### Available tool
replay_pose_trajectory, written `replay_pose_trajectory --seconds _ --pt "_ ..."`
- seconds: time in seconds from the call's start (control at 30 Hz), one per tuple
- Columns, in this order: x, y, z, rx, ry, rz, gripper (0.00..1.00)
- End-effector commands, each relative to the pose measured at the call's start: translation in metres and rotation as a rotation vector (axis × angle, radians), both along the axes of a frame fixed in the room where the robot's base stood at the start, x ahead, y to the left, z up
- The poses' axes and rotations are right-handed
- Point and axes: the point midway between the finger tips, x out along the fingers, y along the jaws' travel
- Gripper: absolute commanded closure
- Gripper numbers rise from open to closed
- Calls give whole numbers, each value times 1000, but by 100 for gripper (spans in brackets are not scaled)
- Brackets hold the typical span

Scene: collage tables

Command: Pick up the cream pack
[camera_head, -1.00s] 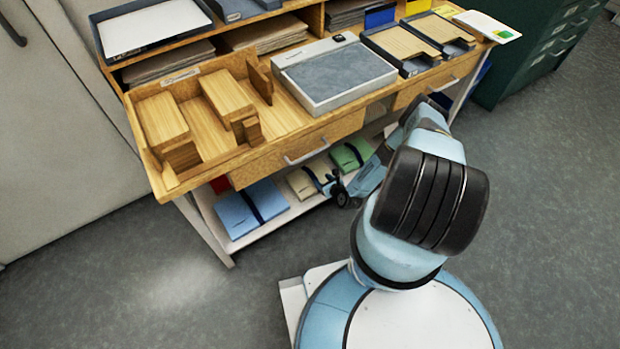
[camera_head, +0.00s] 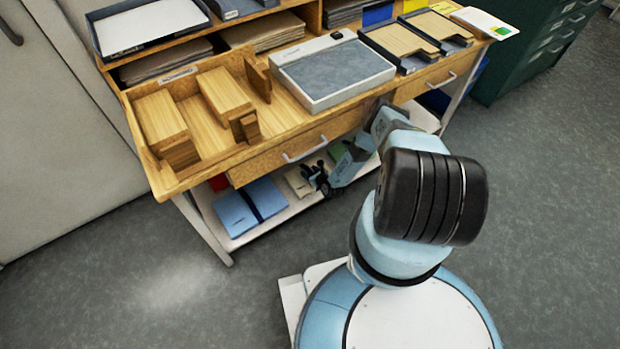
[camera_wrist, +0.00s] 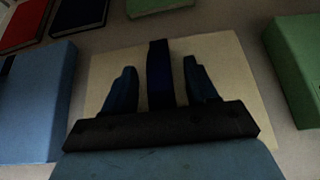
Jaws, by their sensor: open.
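The cream pack (camera_head: 296,182) lies on the white lower shelf under the wooden bench, between a blue and a green pack. In the wrist view the cream pack (camera_wrist: 231,72) fills the middle, with a dark blue band running along its centre. My gripper (camera_wrist: 160,68) is open over it, with one finger on each side of the band. I cannot tell whether the fingers touch the pack. In the head view my gripper (camera_head: 318,176) is at the cream pack's right side and hides part of it.
The blue pack (camera_wrist: 42,105) is close on the left and the green pack (camera_wrist: 297,62) on the right. A red pack (camera_wrist: 24,24) and a dark blue one (camera_wrist: 80,14) lie farther back. The bench drawer (camera_head: 290,150) overhangs the shelf. The floor in front is clear.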

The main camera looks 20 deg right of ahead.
Motion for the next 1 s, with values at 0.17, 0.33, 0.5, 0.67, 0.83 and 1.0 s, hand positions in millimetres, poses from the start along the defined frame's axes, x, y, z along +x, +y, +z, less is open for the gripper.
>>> replay_pose_trajectory --seconds 0.17,0.33,0.5,0.67,0.83,1.0 --pt "3 1 -2 0 0 -1 43" --pt "3 0 -2 0 0 -1 45" --pt "3 0 -2 0 0 -1 62" --pt "3 0 -2 0 0 -1 77" --pt "3 -1 -2 0 0 -4 93" --pt "3 -1 -2 0 0 -4 100"
